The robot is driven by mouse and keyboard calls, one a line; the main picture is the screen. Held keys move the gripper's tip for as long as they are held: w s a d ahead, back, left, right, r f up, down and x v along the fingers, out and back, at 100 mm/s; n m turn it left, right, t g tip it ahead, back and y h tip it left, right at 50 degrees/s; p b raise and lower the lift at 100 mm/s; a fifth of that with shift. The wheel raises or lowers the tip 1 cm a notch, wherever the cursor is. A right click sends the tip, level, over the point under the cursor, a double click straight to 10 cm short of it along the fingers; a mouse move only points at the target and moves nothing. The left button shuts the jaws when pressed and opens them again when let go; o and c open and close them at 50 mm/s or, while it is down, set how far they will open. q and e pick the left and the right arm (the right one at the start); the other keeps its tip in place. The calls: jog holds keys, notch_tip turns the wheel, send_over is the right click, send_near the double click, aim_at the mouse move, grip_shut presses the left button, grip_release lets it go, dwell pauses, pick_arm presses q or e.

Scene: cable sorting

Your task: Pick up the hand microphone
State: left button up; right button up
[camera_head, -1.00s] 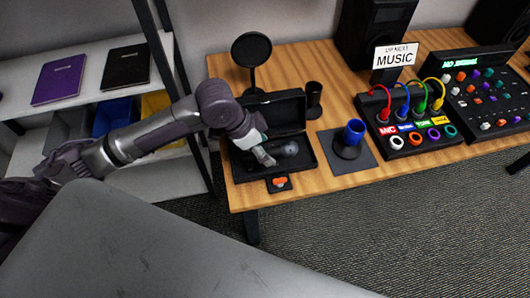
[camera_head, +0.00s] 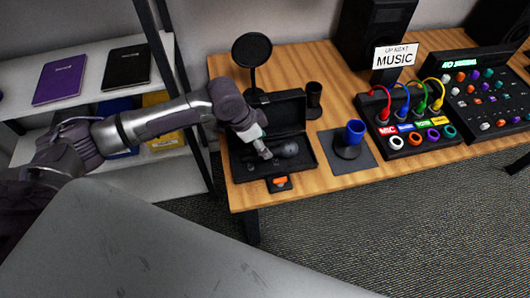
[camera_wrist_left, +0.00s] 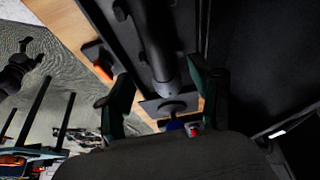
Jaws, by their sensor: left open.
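The hand microphone (camera_head: 287,149) is dark and lies in an open black case (camera_head: 248,171) on the wooden desk. Its rounded head points to the right in the head view. My left gripper (camera_head: 265,154) is open at the microphone's left part and hides its handle there. In the left wrist view the dark microphone (camera_wrist_left: 157,50) runs lengthwise in line with the gap between the two open fingers of my left gripper (camera_wrist_left: 160,92). I cannot tell whether the fingers touch it. My right gripper is not seen.
The raised case lid (camera_head: 284,108) stands behind the microphone. A blue cup-shaped item (camera_head: 354,132) stands on a dark mat to the right. A small orange switch (camera_head: 280,181) sits in front of the case. A pop filter (camera_head: 251,50) and dark cup (camera_head: 314,93) stand behind.

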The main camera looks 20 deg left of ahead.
pick_arm(q)
jog(key=x, duration=0.4)
jog(key=shift+a+f, duration=0.1)
jog(key=shift+f, duration=0.25)
jog(key=shift+s, duration=0.1)
jog(key=shift+c, duration=0.2)
jog(key=shift+r, duration=0.1)
grip_shut()
